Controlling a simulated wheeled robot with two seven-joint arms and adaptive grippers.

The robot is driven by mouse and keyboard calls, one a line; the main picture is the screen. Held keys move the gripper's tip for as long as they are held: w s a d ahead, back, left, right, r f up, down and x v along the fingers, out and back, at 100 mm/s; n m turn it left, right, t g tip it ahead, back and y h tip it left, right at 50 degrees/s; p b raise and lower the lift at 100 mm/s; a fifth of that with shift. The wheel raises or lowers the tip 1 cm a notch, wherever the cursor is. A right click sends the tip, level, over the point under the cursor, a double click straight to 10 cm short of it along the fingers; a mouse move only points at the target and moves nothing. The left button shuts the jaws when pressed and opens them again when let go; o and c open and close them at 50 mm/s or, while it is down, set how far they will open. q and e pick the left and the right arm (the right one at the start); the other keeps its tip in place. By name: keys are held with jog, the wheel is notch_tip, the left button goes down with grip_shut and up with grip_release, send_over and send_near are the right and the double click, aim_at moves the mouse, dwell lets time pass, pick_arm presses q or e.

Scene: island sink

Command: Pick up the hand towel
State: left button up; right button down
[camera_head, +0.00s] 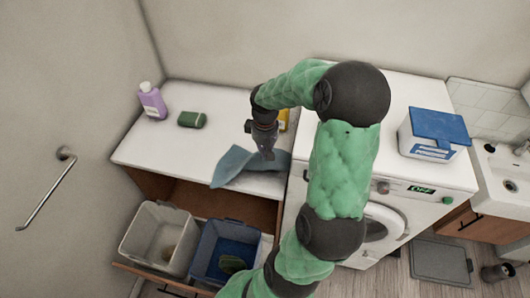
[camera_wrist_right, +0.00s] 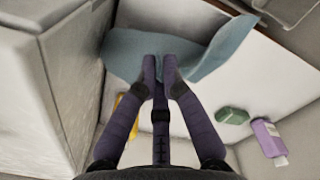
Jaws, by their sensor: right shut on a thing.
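The hand towel (camera_head: 240,166) is a blue-grey cloth, crumpled and partly raised, at the front right of the white counter top. In the right wrist view the towel (camera_wrist_right: 135,50) spreads out on both sides of the fingertips. My right gripper (camera_head: 268,156) points down onto the towel, its fingers close together and shut on the cloth. The fingertips also show in the right wrist view (camera_wrist_right: 160,62). Part of the towel droops at the counter's front edge. My left gripper is out of view.
A purple bottle (camera_head: 152,101) and a green sponge (camera_head: 191,120) stand on the counter's left. A yellow item (camera_head: 283,119) is partly hidden behind my gripper. The washing machine (camera_head: 436,178) adjoins on the right, bearing a blue-lidded box (camera_head: 435,125). Open bins (camera_head: 151,235) sit below.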

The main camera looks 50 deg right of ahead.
notch_tip(320, 180, up, 28)
jog(key=p, duration=1.9)
